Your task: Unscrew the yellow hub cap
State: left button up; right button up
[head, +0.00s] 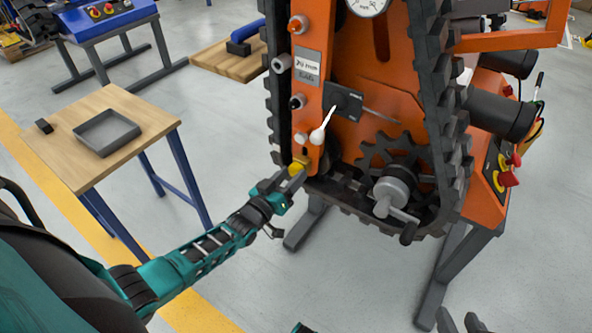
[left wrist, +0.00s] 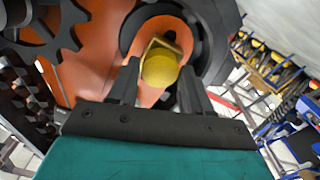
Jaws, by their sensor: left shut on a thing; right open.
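The yellow hub cap (head: 296,168) sits low on the left edge of the orange tracked carrier (head: 313,130). In the left wrist view the round yellow cap (left wrist: 160,69) lies between my two dark fingers, with a yellow-brown bracket-like edge around its top. My left gripper (head: 291,178) is shut on the cap, reaching it from the lower left; the fingers hide part of its sides. The dark fingertips of my right gripper (head: 461,322) show at the bottom right edge of the head view, apart and empty, far from the cap.
A wooden-topped table (head: 145,105) with a grey tray (head: 107,132) and a small black block (head: 44,126) stands at the left. The black track (head: 282,95), toothed sprocket (head: 395,160) and a white-knobbed lever (head: 318,135) are near the cap. The floor between table and carrier is clear.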

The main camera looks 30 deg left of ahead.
pick_arm(q)
jog(key=n, duration=0.5)
jog(key=shift+b, duration=0.4)
jog(key=n, duration=0.4)
jog(key=shift+b, duration=0.4)
jog(key=shift+r+n, duration=0.1)
jog(key=shift+n, duration=0.3)
jog(key=n+b, duration=0.2)
jog(key=n, duration=0.3)
jog(key=shift+f, duration=0.2)
jog(key=n, duration=0.4)
jog(key=shift+w+r+n, duration=0.1)
jog(key=shift+r+n, duration=0.1)
jog(key=shift+n, duration=0.2)
jog(key=o, duration=0.8)
